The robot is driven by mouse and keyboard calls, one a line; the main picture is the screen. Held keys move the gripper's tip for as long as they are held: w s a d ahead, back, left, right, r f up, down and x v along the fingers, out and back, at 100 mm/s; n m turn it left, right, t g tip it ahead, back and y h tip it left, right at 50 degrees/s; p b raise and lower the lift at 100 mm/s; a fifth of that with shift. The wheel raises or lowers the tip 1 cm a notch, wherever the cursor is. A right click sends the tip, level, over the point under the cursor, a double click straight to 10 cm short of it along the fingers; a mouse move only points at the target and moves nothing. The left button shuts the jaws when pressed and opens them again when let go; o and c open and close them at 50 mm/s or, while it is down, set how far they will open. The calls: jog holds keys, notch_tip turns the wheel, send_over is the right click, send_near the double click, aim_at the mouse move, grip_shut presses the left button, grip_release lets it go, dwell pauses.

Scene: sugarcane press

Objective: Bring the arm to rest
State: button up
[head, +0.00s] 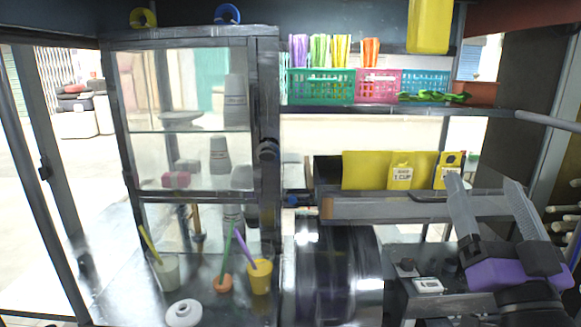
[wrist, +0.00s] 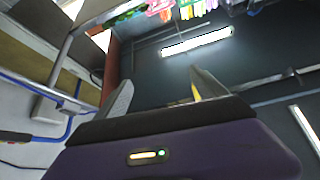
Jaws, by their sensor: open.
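My gripper (head: 487,208) is at the right of the head view, its two grey fingers spread apart and pointing up, with nothing between them. Its purple body sits low at the right, over the right side of the press counter. In the wrist view my gripper (wrist: 160,92) shows both fingers apart and empty, facing a dark ceiling with a lit lamp (wrist: 197,42). No object touches the fingers in either view.
A metal press drum (head: 335,265) stands left of my gripper. Coloured baskets (head: 320,86) sit on a shelf above. A metal bar (head: 547,121) runs at upper right.

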jog(key=s+a+f+g, duration=0.1)
jog(key=s+a+f, duration=0.1)
jog(key=s+f, duration=0.65)
jog(key=s+a+f+g, duration=0.2)
jog(key=s+f, duration=0.3)
jog(key=f, duration=0.6)
jog(key=s+a+f+n+g+y, duration=0.1)
jog(key=s+f+g, duration=0.2)
jog(key=s+f, duration=0.5)
jog(key=s+a+f+n+g+y+b, duration=0.1)
jog(key=s+a+f+n+g, duration=0.1)
jog(key=s+f, duration=0.6)
jog(key=s+g, duration=0.1)
jog(key=s, duration=0.6)
jog(key=shift+s+a+g, duration=0.15)
jog(key=shift+a+g, duration=0.15)
jog(key=shift+c, duration=0.2)
